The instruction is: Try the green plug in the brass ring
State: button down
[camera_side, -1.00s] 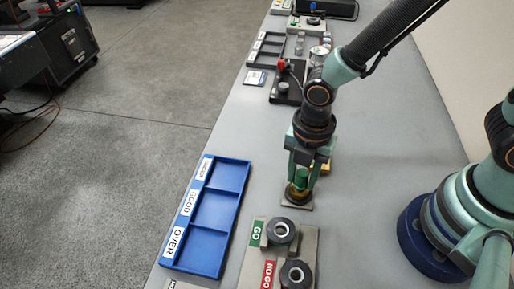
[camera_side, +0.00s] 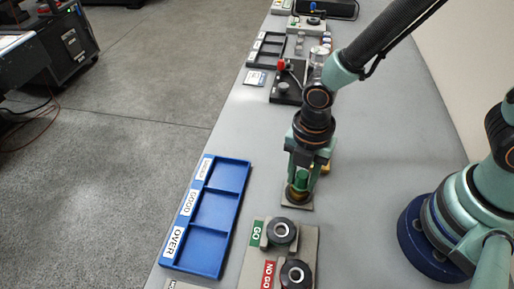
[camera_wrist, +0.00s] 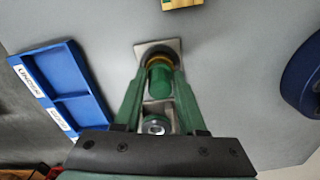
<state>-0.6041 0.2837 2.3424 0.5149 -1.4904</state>
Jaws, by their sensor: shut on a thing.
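My gripper (camera_side: 302,178) points down over the bench and is shut on the green plug (camera_side: 301,183). The plug also shows between the fingers in the wrist view (camera_wrist: 160,82). The brass ring (camera_side: 297,195) sits on a small light plate (camera_side: 307,206) right under the plug. In the wrist view a brass rim (camera_wrist: 158,62) with a dark surround shows at the plug's far end. The plug stands about upright over the ring, its lower end at the ring's opening. How deep it sits in the ring cannot be told, as the plug and fingers cover the opening.
A blue tray (camera_side: 223,161) with three compartments lies at left, marked GOOD and OVER. GO (camera_side: 281,231) and NO GO (camera_side: 296,274) ring gauges stand in front. A yellowish block (camera_wrist: 183,3) is just beyond the plate. Bench right of the gripper is clear.

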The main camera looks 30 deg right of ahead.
aim_at(303, 174)
jog(key=shift+r, duration=0.1)
dwell(0.3)
jog(key=shift+r, duration=3.1)
